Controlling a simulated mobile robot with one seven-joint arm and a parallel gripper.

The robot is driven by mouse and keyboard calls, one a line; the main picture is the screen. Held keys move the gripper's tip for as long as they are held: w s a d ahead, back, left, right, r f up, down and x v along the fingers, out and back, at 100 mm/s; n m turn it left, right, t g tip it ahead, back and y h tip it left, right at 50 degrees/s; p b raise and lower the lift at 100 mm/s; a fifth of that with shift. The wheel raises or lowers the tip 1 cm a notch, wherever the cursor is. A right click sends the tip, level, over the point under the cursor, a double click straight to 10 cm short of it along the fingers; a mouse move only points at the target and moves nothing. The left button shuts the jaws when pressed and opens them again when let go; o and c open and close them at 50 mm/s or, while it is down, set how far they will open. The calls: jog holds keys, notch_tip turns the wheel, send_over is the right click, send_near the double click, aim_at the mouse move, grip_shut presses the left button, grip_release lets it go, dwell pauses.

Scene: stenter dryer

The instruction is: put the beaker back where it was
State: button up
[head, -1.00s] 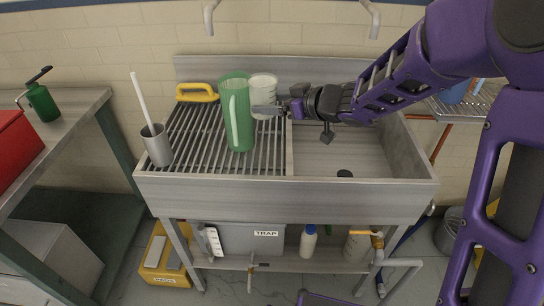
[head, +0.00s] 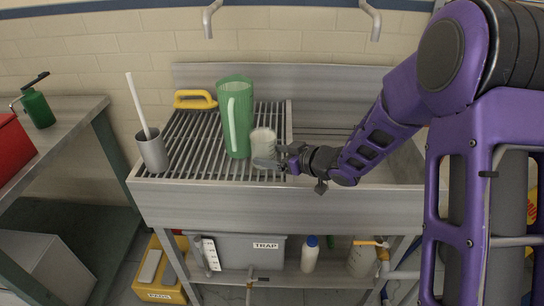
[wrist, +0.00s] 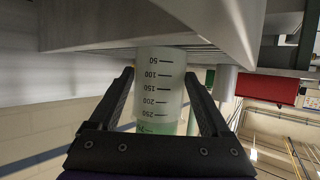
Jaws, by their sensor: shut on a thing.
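The beaker (head: 263,145) is a whitish, translucent cylinder over the front right part of the slatted drain rack (head: 190,160). In the wrist view the beaker (wrist: 160,85) sits between both fingers, with dark volume marks on its side and a green tint at one end. My gripper (head: 270,162) is shut on it from the right; the fingers also show in the wrist view (wrist: 162,105). I cannot tell whether its base touches the slats. A tall green jug (head: 236,120) stands just behind it to the left.
A grey cup (head: 152,152) with a white rod stands at the rack's left front. A yellow handled object (head: 195,99) lies at the back left. The sink basin is right of the rack, under my arm. The rack's middle left is clear.

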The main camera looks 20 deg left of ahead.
jog(key=shift+f, duration=0.15)
jog(key=o, duration=1.4)
jog(key=shift+r, duration=0.25)
jog(key=p+v, duration=0.2)
jog(key=v, duration=1)
jog(key=shift+r, duration=0.1)
jog(key=shift+w, duration=0.1)
